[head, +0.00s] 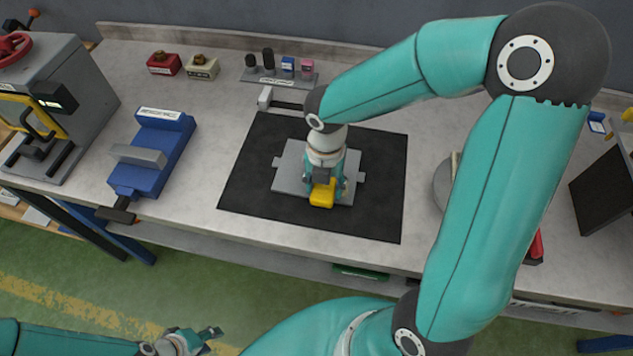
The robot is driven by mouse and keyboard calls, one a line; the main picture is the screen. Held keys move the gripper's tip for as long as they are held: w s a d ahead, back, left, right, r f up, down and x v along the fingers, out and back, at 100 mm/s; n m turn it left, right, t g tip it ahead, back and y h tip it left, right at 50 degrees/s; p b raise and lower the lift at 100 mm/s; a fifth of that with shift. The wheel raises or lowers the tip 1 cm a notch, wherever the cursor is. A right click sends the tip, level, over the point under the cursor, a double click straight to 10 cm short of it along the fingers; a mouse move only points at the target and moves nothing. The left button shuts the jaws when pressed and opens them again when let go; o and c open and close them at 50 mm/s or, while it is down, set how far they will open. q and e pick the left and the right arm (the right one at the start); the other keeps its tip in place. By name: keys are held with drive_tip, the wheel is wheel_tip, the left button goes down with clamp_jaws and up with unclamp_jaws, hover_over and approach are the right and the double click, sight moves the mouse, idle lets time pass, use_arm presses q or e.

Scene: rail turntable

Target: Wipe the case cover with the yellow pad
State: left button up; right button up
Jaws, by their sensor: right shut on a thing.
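The grey case cover (289,172) lies flat on a black mat (249,160) in the middle of the workbench. My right gripper (323,183) is over the front right part of the cover, pointing down, shut on the yellow pad (321,195). The pad is at the cover's front edge; whether it touches the surface I cannot tell. The gripper and wrist hide part of the cover. My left gripper (212,338) is low at the bottom left, in front of the bench and empty, with its fingers seemingly apart.
A blue vise (155,150) stands left of the mat, and a grey machine (62,85) is at the far left. A small rack (280,75) and red and cream blocks (164,64) stand at the back. A dark panel (605,195) is at the right.

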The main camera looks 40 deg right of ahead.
drive_tip(key=shift+s+d, duration=0.15)
drive_tip(key=shift+d, duration=0.05)
drive_tip(key=shift+s, duration=0.1)
drive_tip(key=shift+s+d, duration=1)
drive_tip(key=shift+s, duration=0.15)
drive_tip(key=shift+a, duration=0.1)
drive_tip(key=shift+w+a+f, duration=0.2)
drive_tip(key=shift+w+a, duration=0.8)
drive_tip(key=shift+w, duration=0.15)
drive_tip(key=shift+w+a+r+p, duration=0.1)
drive_tip(key=shift+w+a+p, duration=0.2)
drive_tip(key=shift+w+a, duration=0.3)
drive_tip(key=shift+w+a+p, duration=0.3)
drive_tip(key=shift+w+a, duration=0.1)
drive_tip(key=shift+w, duration=0.3)
